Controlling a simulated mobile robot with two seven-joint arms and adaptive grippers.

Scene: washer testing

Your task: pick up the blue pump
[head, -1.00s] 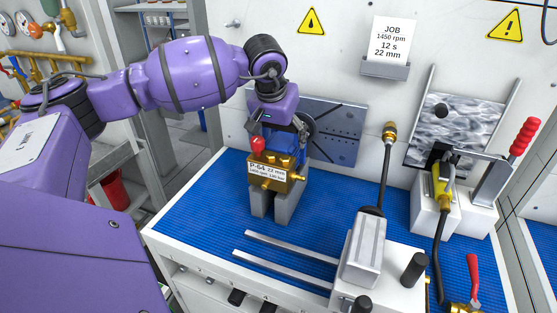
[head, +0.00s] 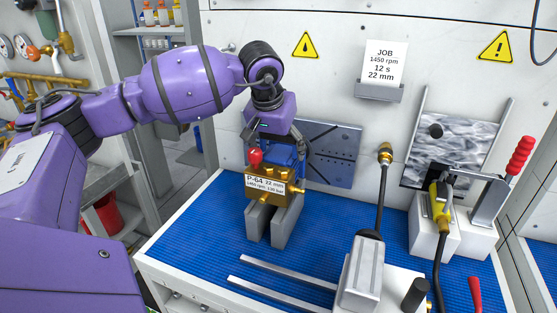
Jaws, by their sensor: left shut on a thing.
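The blue pump (head: 284,155) has a blue upper part and a brass-coloured body with a white "P-64 22 mm" label and a red cap at its left. My left gripper (head: 276,139) reaches down from above and is shut on the pump's upper part. The pump is upright, just above two grey support blocks (head: 282,229). Its lower edge overlaps the blocks in the view, so the exact gap is hard to see. The fingertips are partly hidden. My right gripper is not in view.
The blue ribbed bench mat (head: 195,232) has free room left of the blocks. Two metal rails (head: 275,290) lie in front. A grey fixture with an upright hose (head: 381,195) and a red-handled clamp (head: 519,155) stand to the right. A dark drilled plate (head: 340,155) is behind.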

